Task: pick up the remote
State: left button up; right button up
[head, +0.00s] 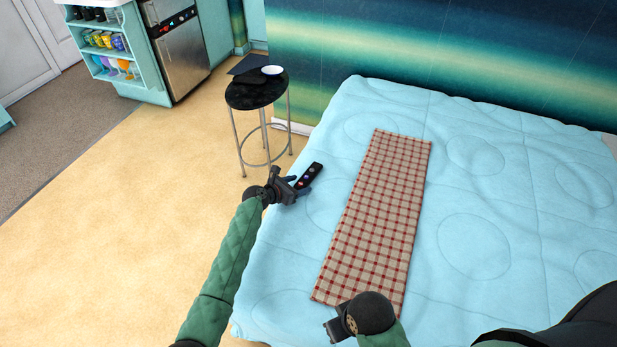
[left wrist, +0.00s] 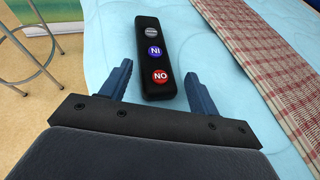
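The remote (head: 309,176) is a slim black bar lying on the light blue bed near its left edge. In the left wrist view the remote (left wrist: 154,58) shows grey, blue and red round buttons. My left gripper (head: 294,187) is at the near end of the remote. In the left wrist view its two blue fingers (left wrist: 160,88) are spread apart, with the near part of the remote in the gap between them; I cannot tell its height above the bed. My right gripper (head: 338,325) is over the near end of the checked runner, with its fingers unclear.
The bed (head: 474,245) carries a red-and-beige checked runner (head: 378,205) right of the remote. A black round stool (head: 238,98) with a white dish (head: 272,70) stands beyond the bed's left edge. Open floor lies left.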

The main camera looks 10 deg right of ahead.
pick_arm(q)
jog(key=c, duration=0.9)
jog(key=shift+c, duration=0.2)
jog(key=shift+r, duration=0.1)
